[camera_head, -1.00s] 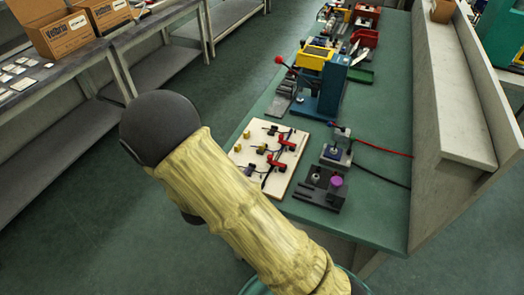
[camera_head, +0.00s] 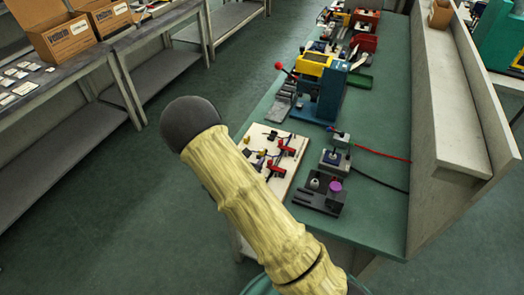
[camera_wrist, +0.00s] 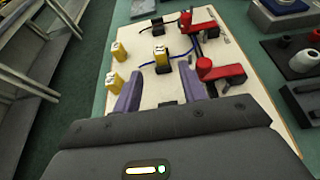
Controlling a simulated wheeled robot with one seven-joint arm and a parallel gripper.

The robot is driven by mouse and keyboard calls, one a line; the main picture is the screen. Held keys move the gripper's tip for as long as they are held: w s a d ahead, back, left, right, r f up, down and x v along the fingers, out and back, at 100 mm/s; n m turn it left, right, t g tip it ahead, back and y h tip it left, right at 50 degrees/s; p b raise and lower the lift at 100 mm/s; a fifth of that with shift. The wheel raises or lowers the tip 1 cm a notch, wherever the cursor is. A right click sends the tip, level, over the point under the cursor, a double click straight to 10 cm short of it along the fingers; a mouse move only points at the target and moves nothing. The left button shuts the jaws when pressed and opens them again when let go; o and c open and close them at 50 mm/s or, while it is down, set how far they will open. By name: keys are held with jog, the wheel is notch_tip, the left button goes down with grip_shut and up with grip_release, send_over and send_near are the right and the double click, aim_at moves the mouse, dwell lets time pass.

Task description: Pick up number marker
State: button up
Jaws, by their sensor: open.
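Several small yellow blocks with pale tops, which look like the number markers, stand on a cream board (camera_wrist: 240,48). In the wrist view one marker (camera_wrist: 160,54) stands near the middle on a dark base, and two more stand at the left, one farther (camera_wrist: 119,50) and one nearer (camera_wrist: 115,80). My gripper (camera_wrist: 160,90) is open, its two purplish fingers apart over the near part of the board. The nearer left marker is close beside the left finger. No marker is between the fingertips. In the head view my arm hides my gripper and part of the board (camera_head: 290,178).
Red clamps, one far (camera_wrist: 198,20) and one near (camera_wrist: 218,69), stand on the board's right side. A dark fixture with a purple knob (camera_head: 335,186) and a blue press (camera_head: 325,95) stand on the green bench. Open floor lies left of the bench.

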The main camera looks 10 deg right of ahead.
aim_at(261, 152)
jog(key=shift+w+d+f, duration=0.15)
jog(key=shift+w+d, duration=0.05)
jog(key=shift+w, duration=0.1)
jog(key=p+x, duration=0.1)
jog(key=x, duration=0.4)
jog(key=shift+f, duration=0.1)
jog(key=shift+c, duration=0.4)
grip_shut()
